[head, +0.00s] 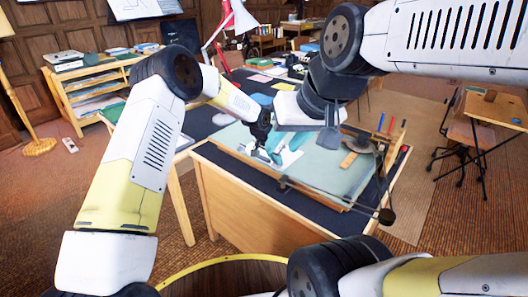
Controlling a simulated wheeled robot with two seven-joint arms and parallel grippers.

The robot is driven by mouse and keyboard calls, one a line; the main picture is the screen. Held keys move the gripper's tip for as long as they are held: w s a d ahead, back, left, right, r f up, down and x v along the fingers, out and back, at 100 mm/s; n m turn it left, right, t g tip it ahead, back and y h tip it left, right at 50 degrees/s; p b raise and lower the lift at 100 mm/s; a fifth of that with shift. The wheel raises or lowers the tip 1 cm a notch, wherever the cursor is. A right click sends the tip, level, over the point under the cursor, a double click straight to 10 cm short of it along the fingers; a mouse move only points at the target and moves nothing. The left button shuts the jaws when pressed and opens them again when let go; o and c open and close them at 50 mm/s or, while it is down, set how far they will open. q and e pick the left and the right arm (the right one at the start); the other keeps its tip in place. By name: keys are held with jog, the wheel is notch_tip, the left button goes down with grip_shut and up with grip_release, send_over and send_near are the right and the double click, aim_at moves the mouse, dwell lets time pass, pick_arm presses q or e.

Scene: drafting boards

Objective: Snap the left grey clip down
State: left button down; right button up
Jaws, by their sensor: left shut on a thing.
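The drafting board (328,174) has a pale green top and lies tilted on the wooden desk. My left gripper (262,155) is low over the board's left part, beside a white sheet and teal pieces (290,141). It is shut on a small grey piece at the board, which looks like the left grey clip; the fingers hide most of it. I cannot make out another grey clip. My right gripper (329,137) hangs above the middle of the board, apart from its surface. I cannot tell whether its fingers are open.
A wooden triangle (349,159) and a dark round lamp-like part (356,143) are on the board's right side. A red lamp (222,62) stands behind. Shelves (92,85) are at back left.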

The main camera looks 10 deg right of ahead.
pick_arm(q)
jog(key=shift+w+d+f+g+y, duration=0.15)
jog(key=shift+w+d+g+y, duration=0.2)
jog(key=shift+g+y, duration=0.4)
jog(key=shift+w+d+f+g+y, duration=0.2)
jog(key=shift+d+g+y, duration=0.3)
jog(key=shift+y, duration=0.35)
jog(key=shift+w+g+y, duration=0.1)
jog(key=shift+g+y, duration=0.25)
jog(key=shift+y, duration=0.05)
jog(key=c, duration=1.4)
grip_release()
jog(key=shift+o, duration=0.2)
jog(key=shift+r, duration=0.1)
notch_tip(320, 180, up, 8)
jog(key=shift+f, duration=0.2)
